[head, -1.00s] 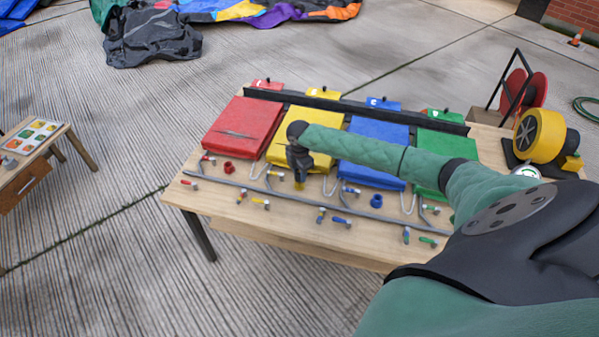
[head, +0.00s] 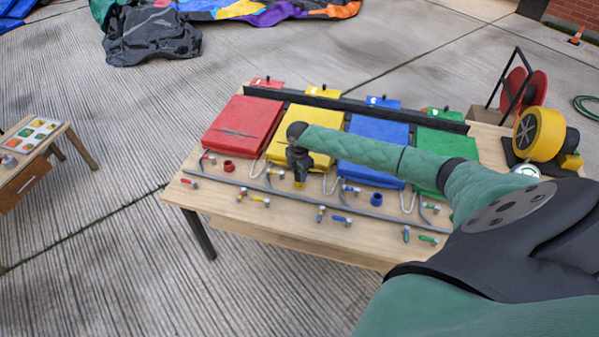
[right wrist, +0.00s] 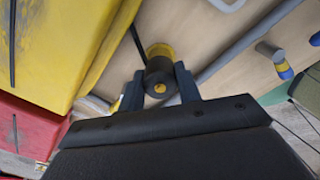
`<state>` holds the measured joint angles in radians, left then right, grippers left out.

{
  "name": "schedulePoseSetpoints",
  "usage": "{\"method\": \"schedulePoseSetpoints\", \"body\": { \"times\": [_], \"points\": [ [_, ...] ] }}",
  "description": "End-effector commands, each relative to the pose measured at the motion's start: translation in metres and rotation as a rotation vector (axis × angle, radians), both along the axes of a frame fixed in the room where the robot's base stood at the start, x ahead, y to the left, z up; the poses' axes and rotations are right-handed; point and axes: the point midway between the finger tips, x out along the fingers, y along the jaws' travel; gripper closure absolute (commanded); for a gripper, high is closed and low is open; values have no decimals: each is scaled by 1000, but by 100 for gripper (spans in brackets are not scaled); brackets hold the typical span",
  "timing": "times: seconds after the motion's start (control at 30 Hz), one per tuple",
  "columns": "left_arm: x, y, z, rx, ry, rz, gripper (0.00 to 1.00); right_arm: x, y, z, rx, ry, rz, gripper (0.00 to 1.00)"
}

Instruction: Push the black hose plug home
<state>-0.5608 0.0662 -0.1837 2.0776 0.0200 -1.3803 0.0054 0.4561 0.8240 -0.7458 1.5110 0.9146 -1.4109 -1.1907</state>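The black hose plug (right wrist: 160,72) is a short dark cylinder with a yellow spot on its near end. It shows between my fingers in the right wrist view, lined up with a yellow ring-shaped socket (right wrist: 159,50) beyond it. How deep it sits in the socket cannot be told. My right gripper (right wrist: 160,88) has a finger against each side of the plug and appears shut on it. In the head view my right gripper (head: 299,172) points down just in front of the yellow pad, over the yellow socket (head: 299,184), and hides the plug. My left gripper is out of view.
The wooden table (head: 230,205) carries red (head: 240,125), yellow (head: 318,118), blue (head: 352,178) and green (head: 445,150) pads. A grey tube (head: 330,205), small coloured valves, a red ring (head: 229,167) and a blue ring (head: 376,199) lie along the front. A yellow blower (head: 540,135) stands right.

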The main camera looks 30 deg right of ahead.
Motion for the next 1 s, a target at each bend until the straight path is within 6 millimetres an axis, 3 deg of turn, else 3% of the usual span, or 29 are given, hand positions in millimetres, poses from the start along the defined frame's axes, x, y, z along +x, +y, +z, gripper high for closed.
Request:
{"method": "schedulePoseSetpoints", "body": {
  "times": [0.03, 0.13, 0.53, 1.0],
  "points": [
    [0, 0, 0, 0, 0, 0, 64, 0, 0, 0, 0, 0, 0, 59],
    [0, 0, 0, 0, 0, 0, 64, 0, 0, 0, 0, 0, 0, 41],
    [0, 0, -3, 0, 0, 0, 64, 0, 0, 7, 1, -1, 1, 41],
    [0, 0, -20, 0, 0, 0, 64, 0, 0, 70, 0, -1, 1, 41]
  ]
}}
